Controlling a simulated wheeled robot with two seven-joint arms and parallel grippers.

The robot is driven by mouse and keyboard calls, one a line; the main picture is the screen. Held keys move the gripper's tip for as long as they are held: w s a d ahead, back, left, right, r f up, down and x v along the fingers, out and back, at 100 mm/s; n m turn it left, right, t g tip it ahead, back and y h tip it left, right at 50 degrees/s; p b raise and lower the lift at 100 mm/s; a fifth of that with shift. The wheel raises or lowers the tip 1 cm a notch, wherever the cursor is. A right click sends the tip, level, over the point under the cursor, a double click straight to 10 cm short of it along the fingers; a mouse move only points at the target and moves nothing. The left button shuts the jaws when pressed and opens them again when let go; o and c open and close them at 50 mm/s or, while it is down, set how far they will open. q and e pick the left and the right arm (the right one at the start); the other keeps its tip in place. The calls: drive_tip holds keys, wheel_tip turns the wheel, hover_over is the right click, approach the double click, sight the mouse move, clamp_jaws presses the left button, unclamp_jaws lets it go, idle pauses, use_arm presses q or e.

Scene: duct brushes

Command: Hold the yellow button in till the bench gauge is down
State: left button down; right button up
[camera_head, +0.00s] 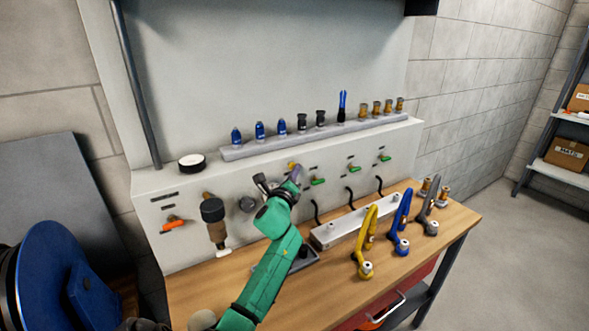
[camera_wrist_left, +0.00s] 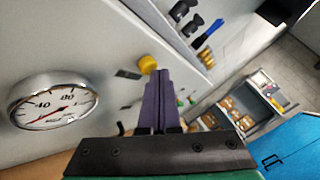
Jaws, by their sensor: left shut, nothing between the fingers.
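The yellow button (camera_head: 291,166) sits on the grey bench housing, mostly behind my left gripper (camera_head: 296,171) in the head view. In the left wrist view the button (camera_wrist_left: 147,64) shows just beyond the tips of my left gripper (camera_wrist_left: 159,75), whose purple fingers are shut together and empty. The tips overlap the button's edge; I cannot tell whether they touch it or press it in. The round white gauge (camera_wrist_left: 52,100) is left of the button in the wrist view. Its red needle lies across the lower dial; the exact reading is unclear. I cannot pick the gauge out in the head view. My right gripper is out of view.
Green levers (camera_head: 318,181) stick out of the housing to the right. A rail (camera_head: 270,148) above holds several blue, black and brass fittings. On the wooden bench (camera_head: 206,292) stand yellow (camera_head: 367,240), blue (camera_head: 401,225) and grey handled tools. An orange lever (camera_head: 173,224) is at left.

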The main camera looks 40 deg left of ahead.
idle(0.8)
use_arm(q)
drive_tip(key=shift+s+d, duration=0.3)
drive_tip(key=shift+d, duration=0.6)
drive_tip(key=d, duration=0.1)
drive_tip(key=s+d, duration=0.1)
drive_tip(key=d, duration=0.2)
drive_tip(key=shift+s+d, duration=0.25)
drive_tip(key=shift+d, duration=0.15)
